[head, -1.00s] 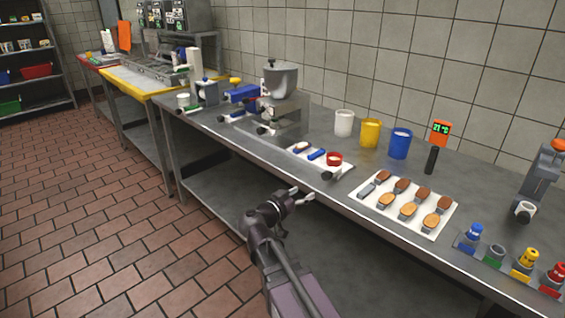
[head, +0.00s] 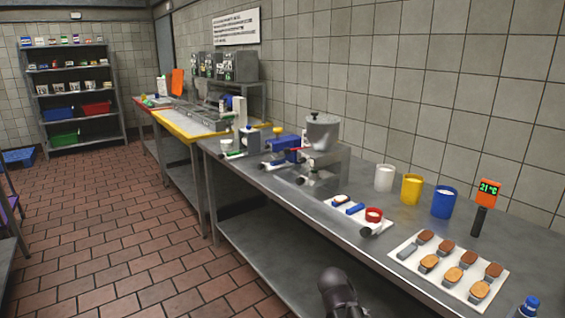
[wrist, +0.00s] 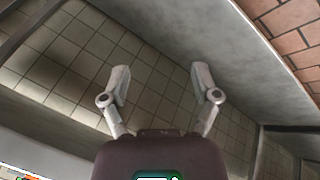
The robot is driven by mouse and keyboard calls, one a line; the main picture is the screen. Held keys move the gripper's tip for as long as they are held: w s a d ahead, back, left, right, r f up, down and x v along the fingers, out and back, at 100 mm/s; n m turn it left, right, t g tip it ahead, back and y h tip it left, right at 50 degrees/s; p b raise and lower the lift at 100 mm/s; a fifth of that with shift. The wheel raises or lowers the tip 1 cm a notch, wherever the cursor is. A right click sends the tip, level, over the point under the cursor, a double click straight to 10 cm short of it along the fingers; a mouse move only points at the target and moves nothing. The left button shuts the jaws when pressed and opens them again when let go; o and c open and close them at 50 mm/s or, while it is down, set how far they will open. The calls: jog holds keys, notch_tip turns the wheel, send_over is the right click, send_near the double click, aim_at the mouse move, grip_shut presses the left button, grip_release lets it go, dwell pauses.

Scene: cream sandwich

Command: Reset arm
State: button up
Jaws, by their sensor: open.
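My gripper (wrist: 160,85) shows in the wrist view with its two fingers spread wide and nothing between them. In that view it has tiled wall and a grey surface behind it. In the head view only a dark part of my arm shows at the bottom edge, in front of the steel counter (head: 270,187); the fingers are not visible there.
The counter bears a mixer (head: 323,140), white (head: 384,178), yellow (head: 411,190) and blue (head: 444,202) containers, a small tray (head: 345,216) and a white tray of sandwiches (head: 405,243). Shelves (head: 75,100) stand far back.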

jog(key=s+a+f+n+g+y, duration=0.2)
jog(key=s+a+n+y, duration=0.2)
jog(key=y, duration=0.2)
notch_tip(320, 180, up, 21)
jog(key=p, duration=2.1)
jog(key=shift+d+f, duration=0.15)
jog(key=shift+f, duration=0.05)
jog(key=shift+s, duration=0.1)
